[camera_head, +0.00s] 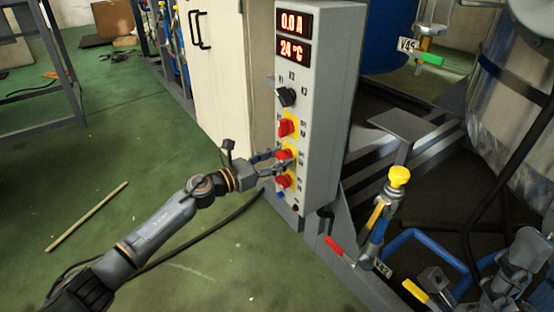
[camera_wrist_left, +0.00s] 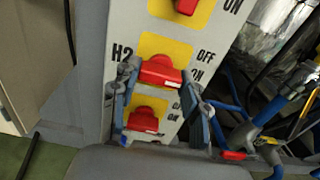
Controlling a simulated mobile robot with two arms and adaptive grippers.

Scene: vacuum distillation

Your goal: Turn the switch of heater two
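The grey control box (camera_head: 325,110) carries three red switches on yellow plates. The heater two switch (camera_wrist_left: 160,72), marked H2, is the middle red one, and it also shows in the head view (camera_head: 283,155). Its red handle lies roughly crosswise, slightly tilted in the wrist view. My left gripper (camera_wrist_left: 160,88) is open, with one finger on each side of this switch; I cannot tell whether either finger touches it. In the head view my left gripper (camera_head: 277,168) reaches the box front from the left. At the lower right, part of my right gripper (camera_head: 522,265) shows, its fingers unclear.
Another red switch (camera_head: 286,128) is above and a lower red switch (camera_head: 283,181) is close below. A black selector (camera_head: 286,96) sits under displays reading 0.0 A and 24 °C. A yellow-topped valve (camera_head: 398,177) and pipes stand right of the box. Green floor lies open left.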

